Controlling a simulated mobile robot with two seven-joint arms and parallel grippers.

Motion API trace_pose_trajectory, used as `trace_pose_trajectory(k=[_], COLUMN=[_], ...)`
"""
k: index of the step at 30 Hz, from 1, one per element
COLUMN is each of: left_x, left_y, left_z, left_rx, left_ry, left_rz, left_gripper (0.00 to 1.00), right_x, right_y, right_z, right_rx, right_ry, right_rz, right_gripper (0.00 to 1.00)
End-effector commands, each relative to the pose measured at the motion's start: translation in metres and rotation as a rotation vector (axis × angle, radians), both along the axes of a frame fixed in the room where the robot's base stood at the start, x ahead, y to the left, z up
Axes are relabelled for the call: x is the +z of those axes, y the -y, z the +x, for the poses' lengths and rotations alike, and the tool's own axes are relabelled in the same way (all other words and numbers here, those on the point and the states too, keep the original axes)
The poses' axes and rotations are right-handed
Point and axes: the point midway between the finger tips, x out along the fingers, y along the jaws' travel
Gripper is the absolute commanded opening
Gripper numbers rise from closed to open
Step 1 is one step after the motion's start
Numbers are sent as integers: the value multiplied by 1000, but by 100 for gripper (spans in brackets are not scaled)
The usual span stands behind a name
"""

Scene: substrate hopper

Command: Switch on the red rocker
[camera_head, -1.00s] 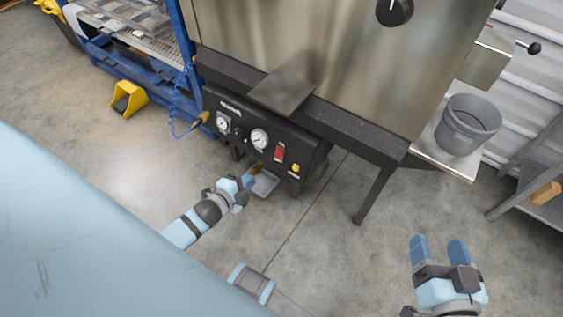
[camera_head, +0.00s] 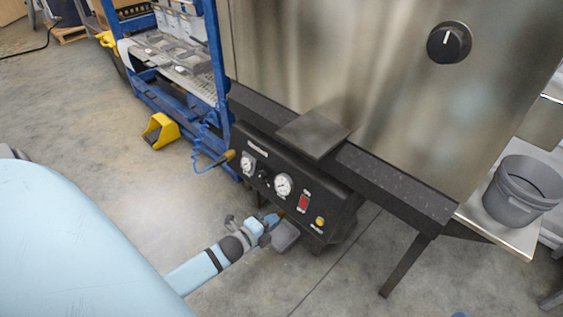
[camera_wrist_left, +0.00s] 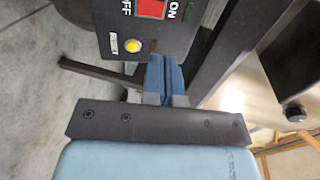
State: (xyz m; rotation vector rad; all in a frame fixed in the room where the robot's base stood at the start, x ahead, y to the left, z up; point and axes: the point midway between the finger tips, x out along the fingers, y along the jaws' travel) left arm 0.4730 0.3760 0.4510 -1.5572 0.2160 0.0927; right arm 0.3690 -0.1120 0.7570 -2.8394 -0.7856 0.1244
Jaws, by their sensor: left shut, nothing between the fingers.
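The red rocker (camera_head: 303,202) sits on the right part of a black control panel (camera_head: 275,178), between a white-faced gauge and a yellow button (camera_head: 320,221). In the left wrist view the rocker (camera_wrist_left: 152,9) is cut by the top edge, with ON and OFF lettering beside it. My left gripper (camera_head: 279,217) is just below the panel's lower edge. In the wrist view its blue fingers (camera_wrist_left: 164,60) are shut and empty, close to the panel beside the yellow button. I cannot tell whether they touch it. Only a blue bit of my right gripper (camera_head: 460,314) shows at the bottom edge.
A dark plate (camera_head: 313,134) juts out above the panel. A steel hopper body (camera_head: 350,70) rises behind. A grey bucket (camera_head: 520,192) stands on a shelf at right. A blue frame (camera_head: 180,107) and yellow pedal (camera_head: 160,131) are at left. Open floor lies in front.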

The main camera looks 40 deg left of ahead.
Motion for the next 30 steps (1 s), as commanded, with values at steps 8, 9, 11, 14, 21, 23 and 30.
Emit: trace_pose_trajectory(k=[8,9,11,14,21,23,30], left_x=[-15,-17,-20,-24,-26,-26,-25], left_y=[4,4,6,7,9,9,9], left_z=[58,66,78,95,120,122,123], left_rx=[0,0,0,0,0,0,0], left_ry=[4,2,2,2,0,-1,-1], left_rz=[2,2,1,2,0,1,1], left_gripper=[0,0,0,0,0,0,0], right_x=[-31,-33,-31,-31,-26,-25,-23], right_y=[0,1,3,6,10,11,11], right_z=[3,4,7,12,19,20,20], right_rx=[26,27,25,20,12,11,9], right_ry=[-39,-31,5,60,148,157,164], right_rz=[-61,-71,-91,-122,-174,-177,-179], right_gripper=[70,70,70,70,70,70,70])
